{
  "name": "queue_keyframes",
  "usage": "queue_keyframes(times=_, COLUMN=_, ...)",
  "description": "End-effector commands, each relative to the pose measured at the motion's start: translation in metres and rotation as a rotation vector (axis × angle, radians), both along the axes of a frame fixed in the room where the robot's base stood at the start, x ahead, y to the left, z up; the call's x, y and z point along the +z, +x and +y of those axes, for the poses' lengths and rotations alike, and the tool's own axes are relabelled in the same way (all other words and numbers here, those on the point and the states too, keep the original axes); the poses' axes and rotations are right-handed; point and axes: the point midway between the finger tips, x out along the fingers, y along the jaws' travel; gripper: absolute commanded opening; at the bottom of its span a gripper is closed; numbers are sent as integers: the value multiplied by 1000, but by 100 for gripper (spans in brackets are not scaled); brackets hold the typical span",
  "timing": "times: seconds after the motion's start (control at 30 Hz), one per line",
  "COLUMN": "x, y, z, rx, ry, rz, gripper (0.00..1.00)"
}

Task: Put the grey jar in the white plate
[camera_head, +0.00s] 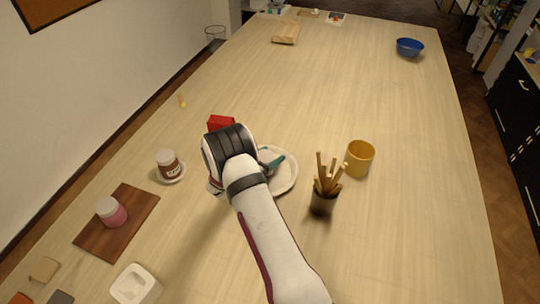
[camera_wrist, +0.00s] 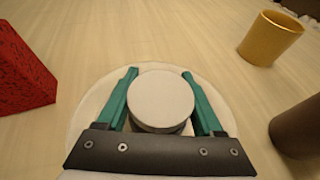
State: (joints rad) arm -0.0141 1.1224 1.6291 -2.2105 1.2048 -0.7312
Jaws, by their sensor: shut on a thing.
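The grey jar (camera_wrist: 160,98) is between the two teal fingers of my gripper (camera_wrist: 161,92) in the wrist view, seen from above with its round pale lid up. My gripper is shut on it. The white plate (camera_wrist: 84,108) lies around and beneath the jar in that view. I cannot tell whether the jar's base touches the plate. In the head view, my gripper (camera_head: 271,162) is over the left part of the white plate (camera_head: 289,182), and my arm hides the jar and part of the plate.
A red box (camera_head: 220,122) stands left of the plate. A brown-labelled jar (camera_head: 167,162) and a pink jar (camera_head: 112,214) are farther left. The table beyond the plate is mostly clear.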

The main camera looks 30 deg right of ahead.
Motion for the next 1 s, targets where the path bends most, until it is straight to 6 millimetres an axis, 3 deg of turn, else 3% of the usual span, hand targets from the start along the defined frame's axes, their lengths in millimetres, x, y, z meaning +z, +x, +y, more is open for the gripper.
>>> queue_keyframes(times=0.1, x=-3, y=0, z=0, rx=0, ry=0, rz=0, gripper=0)
queue_keyframes(times=0.13, x=-2, y=0, z=0, rx=0, ry=0, rz=0, gripper=74)
queue_keyframes(times=0.27, x=-2, y=0, z=0, rx=0, ry=0, rz=0, gripper=97)
queue_keyframes(times=0.6, x=3, y=-1, z=3, rx=2, ry=0, rz=-1, gripper=98)
queue_keyframes(times=1.0, x=40, y=-45, z=85, rx=5, ry=0, rz=-1, gripper=98)
